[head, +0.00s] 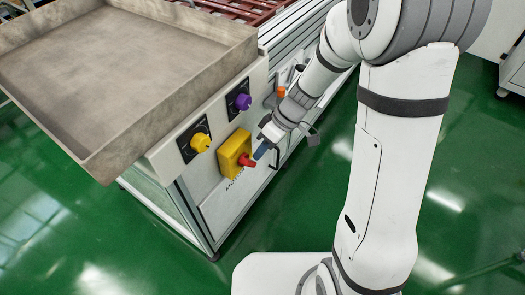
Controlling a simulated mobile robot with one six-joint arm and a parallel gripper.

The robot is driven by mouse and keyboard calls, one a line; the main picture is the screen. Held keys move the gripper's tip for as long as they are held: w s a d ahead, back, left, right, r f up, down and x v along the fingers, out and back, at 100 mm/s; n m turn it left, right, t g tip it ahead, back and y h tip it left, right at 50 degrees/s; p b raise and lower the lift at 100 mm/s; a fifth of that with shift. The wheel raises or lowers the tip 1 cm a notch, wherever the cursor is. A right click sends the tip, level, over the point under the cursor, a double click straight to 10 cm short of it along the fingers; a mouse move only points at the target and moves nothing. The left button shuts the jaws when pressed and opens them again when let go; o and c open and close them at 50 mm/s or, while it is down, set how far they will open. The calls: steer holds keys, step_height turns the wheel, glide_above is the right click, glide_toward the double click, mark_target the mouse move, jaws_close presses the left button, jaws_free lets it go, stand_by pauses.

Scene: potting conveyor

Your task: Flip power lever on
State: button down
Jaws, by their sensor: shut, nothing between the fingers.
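A small orange-ended part (281,91), which looks like the power lever, stands out from the side panel (222,185) of the machine, behind my wrist. It is small and partly hidden, so its on or off position cannot be told. My gripper (260,152) is shut and empty, pointing down and left. Its bluish fingertips are close to the red button (248,160) on the yellow box (234,151). I cannot tell whether they touch it. The orange part is up and right of the fingertips.
A purple knob (243,102) and a yellow knob (201,142) stick out of the panel. A large grey-brown tray (130,148) overhangs at upper left. Red slatted trays (232,10) lie at the back. Green floor (130,250) is clear in front.

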steer(key=shift+r, duration=0.4)
steer(key=shift+w, duration=0.1)
steer(key=w+p+v, duration=0.1)
steer(key=p+v, duration=0.3)
steer(key=v, duration=0.9)
steer(key=shift+w, duration=0.15)
